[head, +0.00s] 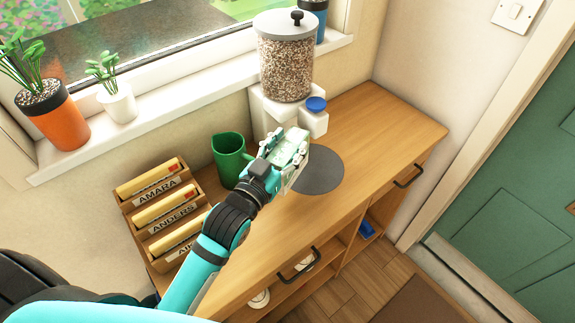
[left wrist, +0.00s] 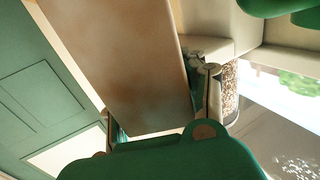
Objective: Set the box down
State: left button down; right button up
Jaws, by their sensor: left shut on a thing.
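My left gripper (head: 293,152) is shut on a small box (head: 287,147) that looks pale green-white in the head view. In the left wrist view, a broad tan face, which seems to be the box (left wrist: 125,65), lies between the fingers (left wrist: 160,110). The gripper is in front of the dispenser's white base and beside the round grey mat (head: 318,178) on the wooden counter. It hides part of the mat, and I cannot tell whether the box touches the counter. My right gripper is not in view.
The seed-filled dispenser (head: 286,65) stands at the back, with a blue knob (head: 316,104). Labelled wooden trays (head: 160,205) are further left. The counter (head: 385,130) is clear to the right.

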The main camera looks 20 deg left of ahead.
pick_arm(q)
jog(key=shift+f, duration=2.9)
jog(key=shift+b, duration=0.3)
jog(key=c, duration=1.1)
grip_release()
jog(key=shift+f, duration=0.2)
jog(key=shift+o, duration=0.5)
jog(key=shift+r, duration=0.15)
